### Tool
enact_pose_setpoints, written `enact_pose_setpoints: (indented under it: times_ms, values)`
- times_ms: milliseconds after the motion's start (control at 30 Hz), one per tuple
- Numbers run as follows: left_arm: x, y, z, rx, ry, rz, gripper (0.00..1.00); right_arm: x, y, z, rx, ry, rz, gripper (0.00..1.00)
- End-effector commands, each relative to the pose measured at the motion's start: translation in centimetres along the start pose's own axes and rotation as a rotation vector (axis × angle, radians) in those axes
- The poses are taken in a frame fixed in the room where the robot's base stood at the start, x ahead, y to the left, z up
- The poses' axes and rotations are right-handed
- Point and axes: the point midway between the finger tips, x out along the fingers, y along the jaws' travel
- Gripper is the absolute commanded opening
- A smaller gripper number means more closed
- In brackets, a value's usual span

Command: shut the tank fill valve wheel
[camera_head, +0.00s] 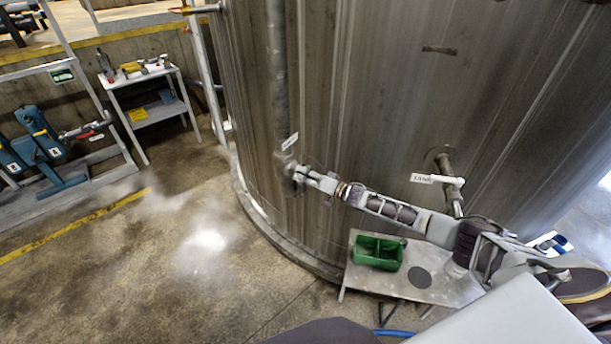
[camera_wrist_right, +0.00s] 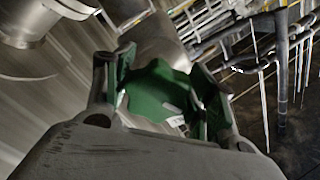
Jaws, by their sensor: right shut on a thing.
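The green valve wheel (camera_wrist_right: 160,92) sits between the two fingers of my right gripper in the right wrist view, in front of a grey pipe. My right gripper (camera_head: 300,176) reaches from the right to the pipe on the tank's side in the head view, and it also shows in the wrist view (camera_wrist_right: 165,100). It is shut on the green wheel. In the head view the gripper hides most of the wheel. My left gripper is not in view.
The large metal tank (camera_head: 380,90) fills the middle and right. A low table (camera_head: 440,285) with a green bin (camera_head: 377,252) stands below my right arm. A pipe with a "TANK" tag (camera_head: 422,178) juts out behind the arm. The floor at left is open.

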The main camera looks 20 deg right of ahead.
Motion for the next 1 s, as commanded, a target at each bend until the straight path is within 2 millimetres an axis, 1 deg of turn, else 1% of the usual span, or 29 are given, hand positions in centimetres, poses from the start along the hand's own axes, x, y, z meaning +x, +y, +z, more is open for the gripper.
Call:
enact_pose_setpoints:
  times_ms: [300,500,733,1000]
  values:
    - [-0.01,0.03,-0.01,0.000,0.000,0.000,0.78,-0.03,-0.16,0.06,0.274,-0.002,0.001,0.32]
    - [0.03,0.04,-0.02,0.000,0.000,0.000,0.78,-0.01,-0.27,0.09,0.404,-0.002,0.001,0.32]
    - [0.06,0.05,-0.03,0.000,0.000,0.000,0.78,-0.02,-0.33,0.08,0.486,-0.002,0.001,0.32]
    - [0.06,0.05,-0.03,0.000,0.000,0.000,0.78,-0.02,-0.34,0.08,0.506,-0.002,0.001,0.32]
